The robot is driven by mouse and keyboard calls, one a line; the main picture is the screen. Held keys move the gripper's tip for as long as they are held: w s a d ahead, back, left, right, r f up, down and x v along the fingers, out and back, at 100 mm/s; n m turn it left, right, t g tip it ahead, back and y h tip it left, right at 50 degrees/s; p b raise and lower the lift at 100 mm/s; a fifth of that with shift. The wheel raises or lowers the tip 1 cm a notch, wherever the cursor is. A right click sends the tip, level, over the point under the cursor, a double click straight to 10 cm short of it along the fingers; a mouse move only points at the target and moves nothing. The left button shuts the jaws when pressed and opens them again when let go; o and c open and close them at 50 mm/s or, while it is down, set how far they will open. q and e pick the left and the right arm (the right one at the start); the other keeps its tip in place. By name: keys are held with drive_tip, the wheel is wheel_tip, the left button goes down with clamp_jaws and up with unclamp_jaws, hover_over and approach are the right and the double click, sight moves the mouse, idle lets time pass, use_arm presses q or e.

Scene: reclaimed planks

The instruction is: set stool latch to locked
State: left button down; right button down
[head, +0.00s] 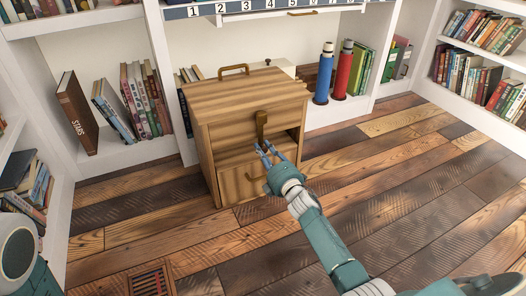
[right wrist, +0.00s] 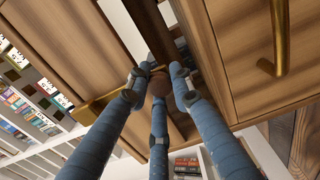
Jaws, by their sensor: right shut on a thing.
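The wooden stool (head: 222,125) is a box-like cabinet standing on the plank floor, with a handle on top. Its brass latch (head: 262,124) hangs upright on the front, over a dark opening. My right gripper (head: 266,151) is at the latch's lower end and shut on it. In the right wrist view, the blue fingers of my right gripper (right wrist: 158,78) close around a small brownish end, partly hidden by them. A brass drawer handle (right wrist: 275,40) shows to the right there, apart from the fingers. My left gripper is out of view.
White shelves with books (head: 140,98) stand behind and on both sides. A blue cylinder (head: 324,75) and a red cylinder (head: 344,70) stand behind the stool at right. A floor grate (head: 151,281) lies in front. The plank floor at right is clear.

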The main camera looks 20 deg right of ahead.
drive_tip(key=shift+f, duration=0.1)
drive_tip(key=c, duration=1.5)
unclamp_jaws()
drive_tip(key=shift+d, duration=0.1)
drive_tip(key=shift+c, duration=0.2)
drive_tip(key=s, duration=1.2)
drive_tip(key=shift+d, duration=0.2)
